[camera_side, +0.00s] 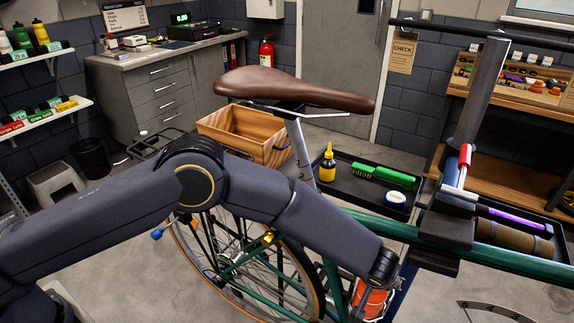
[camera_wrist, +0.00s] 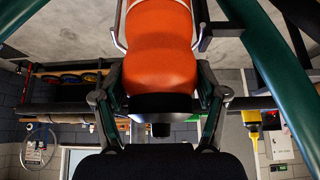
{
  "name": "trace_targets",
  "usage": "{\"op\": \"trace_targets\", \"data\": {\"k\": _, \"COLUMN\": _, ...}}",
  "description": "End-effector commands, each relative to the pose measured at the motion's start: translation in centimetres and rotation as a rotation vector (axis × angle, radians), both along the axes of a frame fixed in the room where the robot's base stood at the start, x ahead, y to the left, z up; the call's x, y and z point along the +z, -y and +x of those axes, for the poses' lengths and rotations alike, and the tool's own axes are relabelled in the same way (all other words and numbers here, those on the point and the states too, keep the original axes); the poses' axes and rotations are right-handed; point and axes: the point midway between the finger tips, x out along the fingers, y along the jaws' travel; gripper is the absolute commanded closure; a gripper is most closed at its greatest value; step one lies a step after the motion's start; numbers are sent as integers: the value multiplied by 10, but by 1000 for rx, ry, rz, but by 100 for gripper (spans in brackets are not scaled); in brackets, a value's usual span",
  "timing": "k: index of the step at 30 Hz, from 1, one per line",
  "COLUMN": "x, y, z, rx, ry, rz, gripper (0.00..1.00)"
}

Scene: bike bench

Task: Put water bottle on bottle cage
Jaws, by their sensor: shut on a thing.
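The orange water bottle (camera_wrist: 160,62) has a black cap end pointing towards my wrist. My gripper (camera_wrist: 158,85) is shut on it near the cap, one finger on each side. Thin metal wires of the bottle cage (camera_wrist: 118,30) run along both sides of the bottle's far part in the wrist view, so that part appears to lie between them. The bottle's far end is cut off, so I cannot tell how deep it sits. In the side view the bottle (camera_side: 372,300) shows low beside the green frame, below my wrist, and my fingers are mostly hidden.
The green bike frame (camera_side: 470,258) is held by a stand clamp (camera_side: 447,228) at the right. Frame tubes (camera_wrist: 280,85) pass close to my gripper. The brown saddle (camera_side: 295,90) rises behind my arm.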

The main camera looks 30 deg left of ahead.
Motion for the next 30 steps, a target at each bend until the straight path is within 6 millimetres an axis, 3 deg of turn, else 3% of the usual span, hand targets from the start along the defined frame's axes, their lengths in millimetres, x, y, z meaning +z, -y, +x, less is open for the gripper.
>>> {"op": "trace_targets", "data": {"k": 11, "x": -1, "y": 1, "z": 2, "rx": -1, "ry": 7, "rz": -3, "gripper": 98}}
{"op": "trace_targets", "data": {"k": 12, "x": -1, "y": 0, "z": 1, "rx": 0, "ry": 6, "rz": -2, "gripper": 24}}
{"op": "trace_targets", "data": {"k": 18, "x": -1, "y": 0, "z": 1, "rx": 0, "ry": 5, "rz": -2, "gripper": 3}}
{"op": "trace_targets", "data": {"k": 30, "x": 3, "y": 1, "z": 0, "rx": -1, "ry": 6, "rz": -3, "gripper": 3}}
